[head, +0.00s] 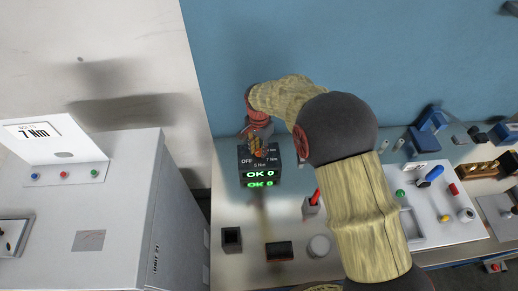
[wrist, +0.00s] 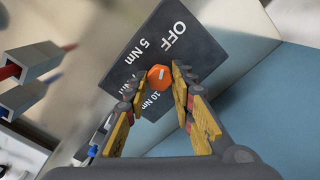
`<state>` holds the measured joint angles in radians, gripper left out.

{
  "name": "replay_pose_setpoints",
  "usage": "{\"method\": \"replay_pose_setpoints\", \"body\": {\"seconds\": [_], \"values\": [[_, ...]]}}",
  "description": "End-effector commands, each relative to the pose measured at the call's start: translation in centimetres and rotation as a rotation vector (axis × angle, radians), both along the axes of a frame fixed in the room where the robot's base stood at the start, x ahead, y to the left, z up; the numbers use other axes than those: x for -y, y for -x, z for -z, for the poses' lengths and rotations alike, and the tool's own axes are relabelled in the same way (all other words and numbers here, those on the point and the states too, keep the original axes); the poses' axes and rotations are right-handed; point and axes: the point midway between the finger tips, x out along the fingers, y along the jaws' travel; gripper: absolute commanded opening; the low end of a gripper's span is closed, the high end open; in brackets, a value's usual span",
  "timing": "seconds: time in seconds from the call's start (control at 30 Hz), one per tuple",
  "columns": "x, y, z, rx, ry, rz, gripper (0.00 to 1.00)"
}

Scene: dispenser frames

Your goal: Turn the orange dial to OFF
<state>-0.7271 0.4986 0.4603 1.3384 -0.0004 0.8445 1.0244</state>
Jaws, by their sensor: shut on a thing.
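The orange dial (wrist: 159,78) is a small faceted knob on the dark face of a control box (wrist: 185,60). In the wrist view my gripper (wrist: 162,80) has its two yellow-padded fingers closed on either side of the dial. The face reads OFF, 5 Nm and 10 Nm; another label is partly hidden by a finger. A short pale mark shows on the dial, but I cannot tell for sure which label it points to. In the head view my gripper (head: 257,148) reaches down onto the box (head: 260,177), and the dial is mostly hidden there.
The box has a green OK 0 display. A red-handled tool in a holder (head: 310,205), a black square cup (head: 231,239), a dark block (head: 279,251) and a grey disc (head: 319,245) stand nearby on the bench. A white cabinet (head: 100,220) stands left; a blue wall is behind.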

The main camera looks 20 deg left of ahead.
Motion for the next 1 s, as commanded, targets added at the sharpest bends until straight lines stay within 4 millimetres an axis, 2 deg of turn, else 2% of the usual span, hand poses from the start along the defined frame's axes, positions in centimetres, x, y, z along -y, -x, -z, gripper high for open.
{"method": "replay_pose_setpoints", "body": {"seconds": [0.13, 0.17, 0.47, 0.77, 0.87, 1.0], "values": [[-0.1, 0.0, -0.1, 0.002, -0.002, 0.000, 0.00], [-0.1, 0.0, -0.1, 0.002, -0.002, 0.000, 0.26], [0.0, 0.0, 0.0, 0.000, -0.001, 0.000, 0.43], [0.0, 0.0, -0.1, 0.000, -0.001, -0.001, 0.43], [-0.1, 0.0, -0.8, 0.002, -0.002, -0.001, 0.43], [-0.1, -0.1, -2.9, 0.003, -0.003, -0.001, 0.43]]}}
